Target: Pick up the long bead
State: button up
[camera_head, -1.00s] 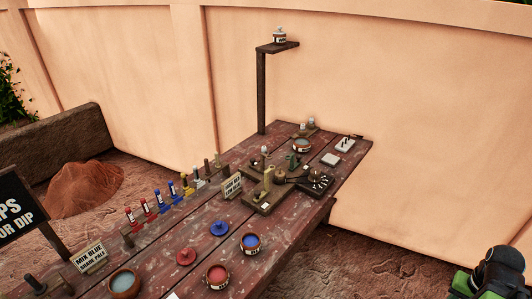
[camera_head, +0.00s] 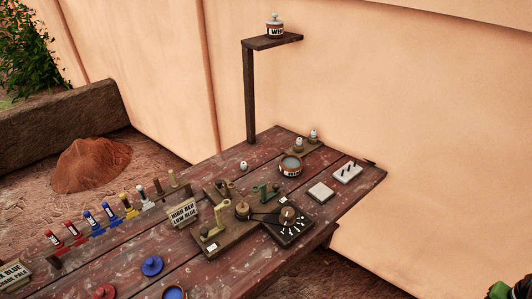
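I cannot tell for sure which thing is the long bead. Small pale bead-like pieces stand on the table (camera_head: 235,268): one pale piece (camera_head: 243,166) behind the wooden device, and two more, a left one (camera_head: 299,144) and a right one (camera_head: 313,135), on a small wooden stand at the far edge. A pale block with dark slots or pegs (camera_head: 347,172) lies near the right end. All are too small to make out their exact shape. My gripper's fingers are not in view; only a green and black part of my arm shows at the lower right corner.
A wooden device with a dark dial (camera_head: 288,217) stands mid-table, beside a "HIGH RED LOW BLUE" sign (camera_head: 183,213). A bowl (camera_head: 291,166), a pale square (camera_head: 320,192), coloured tubes (camera_head: 110,214) and a blue lid (camera_head: 152,265) surround it. A post carries a high shelf (camera_head: 270,42) with a jar.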

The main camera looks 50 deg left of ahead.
aim_at(244, 165)
jog(key=z, duration=0.05)
jog(key=i, duration=2)
jog(key=u, duration=5.65)
jog(key=i, duration=0.15)
jog(key=z, duration=2.3)
jog(key=k, duration=0.15)
jog(key=u, duration=1.1)
jog(key=i, duration=1)
jog(key=u, duration=0.3)
